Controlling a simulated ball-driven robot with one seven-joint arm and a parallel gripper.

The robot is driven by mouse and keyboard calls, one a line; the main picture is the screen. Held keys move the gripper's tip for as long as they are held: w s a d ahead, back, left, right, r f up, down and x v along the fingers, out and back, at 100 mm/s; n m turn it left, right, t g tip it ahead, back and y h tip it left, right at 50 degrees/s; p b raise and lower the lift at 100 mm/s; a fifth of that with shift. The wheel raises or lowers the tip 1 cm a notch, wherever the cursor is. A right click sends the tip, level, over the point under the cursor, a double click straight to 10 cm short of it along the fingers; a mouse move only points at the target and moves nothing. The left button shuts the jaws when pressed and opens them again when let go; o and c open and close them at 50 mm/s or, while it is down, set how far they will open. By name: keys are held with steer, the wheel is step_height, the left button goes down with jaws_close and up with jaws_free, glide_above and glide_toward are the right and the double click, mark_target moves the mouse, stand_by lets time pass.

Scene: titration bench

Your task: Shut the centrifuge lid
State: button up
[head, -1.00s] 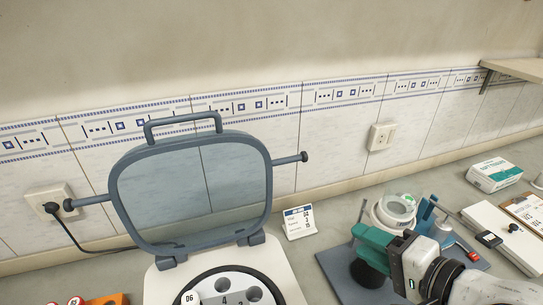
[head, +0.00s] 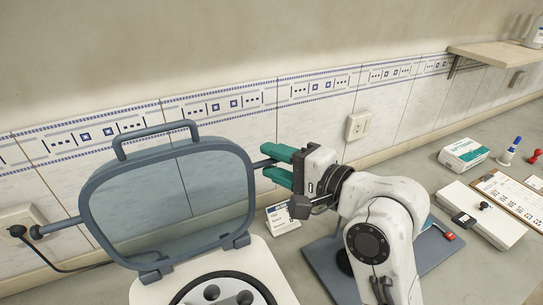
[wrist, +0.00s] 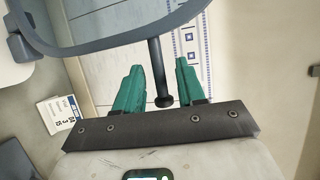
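The centrifuge lid (head: 170,195), a blue-grey frame with a clear panel and a top handle, stands open and tilted up. The white centrifuge body (head: 262,268) is below it, with its rotor (head: 225,290) partly cut off. A side peg (head: 262,163) sticks out from the lid's right edge. My gripper (head: 268,161) is at this peg. In the wrist view, the peg (wrist: 157,75) with its round end lies between the green fingers of my gripper (wrist: 158,72). Gaps show on both sides, so the fingers are open around it. The lid frame (wrist: 100,45) crosses the top of that view.
The tiled wall is close behind the lid. A small printed card (head: 281,217) stands right of the centrifuge. A blue-grey base plate (head: 322,262) lies under my arm. A white-green box (head: 463,154) and a clipboard (head: 512,192) lie farther right.

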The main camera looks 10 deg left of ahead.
steer(key=shift+w+a+f, duration=0.1)
steer(key=shift+w+a, duration=0.2)
steer(key=shift+a, duration=0.2)
jaws_close()
stand_by(0.3)
